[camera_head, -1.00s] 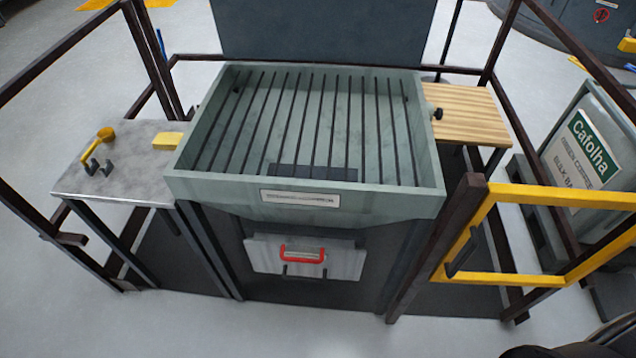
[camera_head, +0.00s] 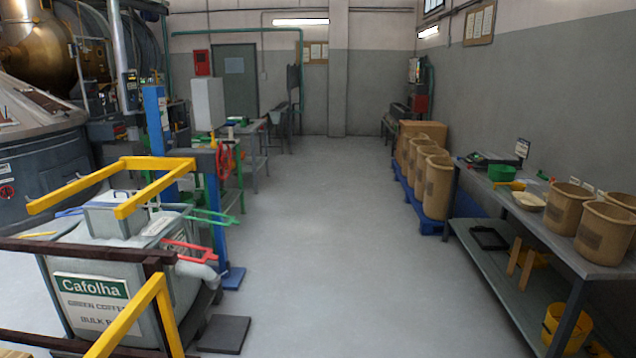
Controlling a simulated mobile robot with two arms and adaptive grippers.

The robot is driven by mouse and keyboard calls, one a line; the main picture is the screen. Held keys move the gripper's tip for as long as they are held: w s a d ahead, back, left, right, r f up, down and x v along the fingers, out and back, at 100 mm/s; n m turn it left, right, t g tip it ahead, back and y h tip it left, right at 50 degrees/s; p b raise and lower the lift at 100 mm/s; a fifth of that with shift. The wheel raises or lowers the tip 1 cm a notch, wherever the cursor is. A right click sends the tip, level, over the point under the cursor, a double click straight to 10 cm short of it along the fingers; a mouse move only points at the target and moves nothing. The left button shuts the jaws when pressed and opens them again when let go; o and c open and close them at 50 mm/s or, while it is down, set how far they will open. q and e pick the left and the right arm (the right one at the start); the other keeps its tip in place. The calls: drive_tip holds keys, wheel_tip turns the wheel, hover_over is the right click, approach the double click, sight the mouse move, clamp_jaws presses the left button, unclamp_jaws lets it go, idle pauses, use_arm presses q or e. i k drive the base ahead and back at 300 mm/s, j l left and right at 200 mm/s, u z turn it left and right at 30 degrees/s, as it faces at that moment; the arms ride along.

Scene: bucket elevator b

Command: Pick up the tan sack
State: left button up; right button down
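Several tan sacks with open tops and dark printed patches are in view. Some stand upright in a row on a blue pallet along the right wall; the nearest of this row is a tan sack (camera_head: 438,188). I cannot tell which one the task means. Neither of my grippers is in view.
A yellow bucket (camera_head: 566,327) is below. The blue pallet (camera_head: 430,222) edges the aisle. A Cafolha bin (camera_head: 95,305) and yellow rails (camera_head: 150,165) stand left. The middle floor (camera_head: 310,240) is clear.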

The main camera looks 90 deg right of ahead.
sight(563, 208)
drive_tip(key=z, duration=4.2)
drive_tip(key=i+u, duration=0.1)
drive_tip(key=i, duration=0.5)
drive_tip(key=i+l+u, duration=0.1)
drive_tip(key=i, duration=0.55)
drive_tip(key=i+l+u, duration=0.1)
drive_tip(key=i, duration=0.5)
